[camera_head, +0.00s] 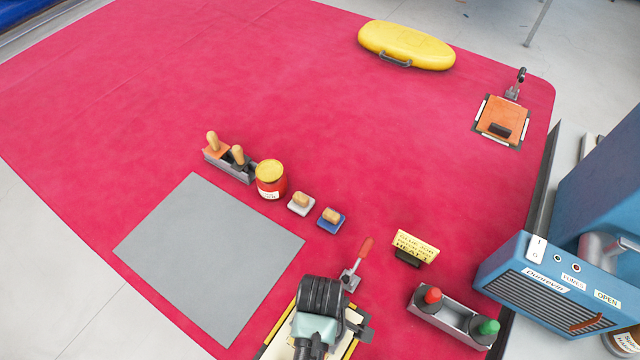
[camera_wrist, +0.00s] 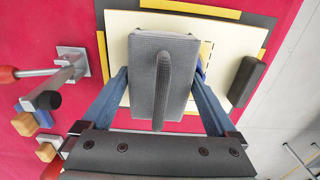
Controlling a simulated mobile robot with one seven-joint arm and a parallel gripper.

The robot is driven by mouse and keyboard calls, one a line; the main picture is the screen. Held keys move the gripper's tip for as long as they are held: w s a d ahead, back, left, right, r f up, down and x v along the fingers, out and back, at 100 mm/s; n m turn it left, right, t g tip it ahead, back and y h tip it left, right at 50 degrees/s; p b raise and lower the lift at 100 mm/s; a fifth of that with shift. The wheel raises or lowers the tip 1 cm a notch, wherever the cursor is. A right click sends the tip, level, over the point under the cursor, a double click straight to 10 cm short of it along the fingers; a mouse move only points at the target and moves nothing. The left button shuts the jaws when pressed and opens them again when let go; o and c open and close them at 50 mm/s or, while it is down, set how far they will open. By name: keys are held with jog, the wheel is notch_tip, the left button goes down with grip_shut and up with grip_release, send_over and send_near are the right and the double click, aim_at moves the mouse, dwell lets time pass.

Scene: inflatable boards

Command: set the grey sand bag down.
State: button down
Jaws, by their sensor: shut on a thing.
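The grey sand bag (camera_wrist: 146,80) is a dark grey block with a raised strap handle, seen large in the wrist view. My gripper (camera_wrist: 162,82) has its two blue fingers on either side of it and is shut on it. The bag is over a cream board with yellow edging (camera_wrist: 117,38). I cannot tell whether it touches the board. In the head view my gripper (camera_head: 322,295) is at the bottom centre over the same board (camera_head: 277,340), and my arm hides most of the bag.
A red-handled clamp (camera_head: 350,275) stands beside the board. A grey sheet (camera_head: 210,255) lies to the left. A rack with red and green bottles (camera_head: 450,315) and a yellow sign (camera_head: 415,245) stand to the right. A blue machine (camera_head: 550,285) is at far right.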

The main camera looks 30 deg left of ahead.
jog(key=shift+f, duration=0.1)
grip_release()
